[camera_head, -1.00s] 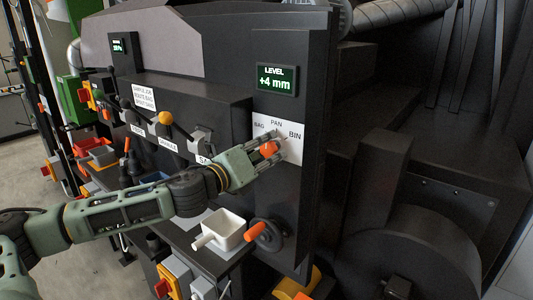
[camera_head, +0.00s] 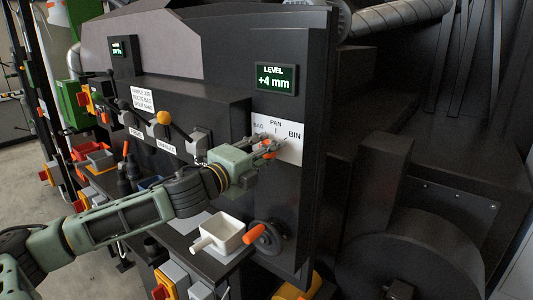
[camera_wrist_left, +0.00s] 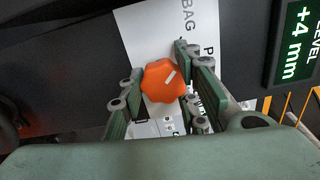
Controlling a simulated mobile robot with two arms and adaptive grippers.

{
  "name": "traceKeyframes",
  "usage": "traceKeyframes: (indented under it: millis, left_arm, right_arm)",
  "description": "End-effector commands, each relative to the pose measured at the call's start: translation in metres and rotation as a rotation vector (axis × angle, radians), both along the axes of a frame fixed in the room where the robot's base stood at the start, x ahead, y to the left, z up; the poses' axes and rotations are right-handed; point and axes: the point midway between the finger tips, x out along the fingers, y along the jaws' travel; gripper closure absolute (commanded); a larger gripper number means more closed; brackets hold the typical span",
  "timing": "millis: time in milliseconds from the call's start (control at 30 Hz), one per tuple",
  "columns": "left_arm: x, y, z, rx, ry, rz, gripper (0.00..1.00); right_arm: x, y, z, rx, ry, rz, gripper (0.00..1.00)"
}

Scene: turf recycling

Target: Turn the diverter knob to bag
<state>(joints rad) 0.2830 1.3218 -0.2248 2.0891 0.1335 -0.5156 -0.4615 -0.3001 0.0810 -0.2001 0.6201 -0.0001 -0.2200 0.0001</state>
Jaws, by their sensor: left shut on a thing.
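The orange lobed diverter knob (camera_wrist_left: 165,80) sits on a white label plate (camera_head: 291,150) that reads BAG, PAN and BIN in the head view. In the left wrist view a short white mark on the knob slants up and right, roughly toward the PAN lettering; its exact setting is hard to tell. My left gripper (camera_head: 269,148) is at the plate, with its fingers on both sides of the knob, shut on it. The fingers hide most of the knob in the head view. My right gripper is not in view.
A green display (camera_head: 276,78) reads LEVEL +4 mm above the plate. Below are a white scoop-like pan (camera_head: 218,233) and a handwheel with an orange handle (camera_head: 254,234).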

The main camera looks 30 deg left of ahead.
Motion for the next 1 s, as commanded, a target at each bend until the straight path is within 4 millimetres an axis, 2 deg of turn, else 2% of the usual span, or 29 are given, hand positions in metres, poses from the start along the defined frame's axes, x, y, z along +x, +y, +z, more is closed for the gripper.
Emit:
traceKeyframes:
  millis: [300, 767, 800, 933, 1000]
  left_arm:
    - [0.0002, -0.0004, -0.0047, -0.089, 0.015, 0.002, 0.96]
    - [0.0000, -0.0012, -0.0065, -0.102, 0.020, 0.000, 0.96]
    - [0.0000, -0.0013, -0.0066, -0.102, 0.020, 0.000, 0.66]
    - [0.0000, -0.0013, -0.0058, -0.100, 0.018, 0.000, 0.55]
    - [0.0000, -0.0012, -0.0049, -0.099, 0.017, 0.000, 0.53]
  right_arm:
    - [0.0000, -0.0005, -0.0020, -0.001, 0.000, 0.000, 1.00]
    - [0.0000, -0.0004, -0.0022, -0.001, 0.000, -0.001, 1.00]
    - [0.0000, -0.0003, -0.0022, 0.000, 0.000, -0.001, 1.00]
    - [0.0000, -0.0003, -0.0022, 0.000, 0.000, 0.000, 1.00]
    - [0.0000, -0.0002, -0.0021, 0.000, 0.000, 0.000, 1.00]
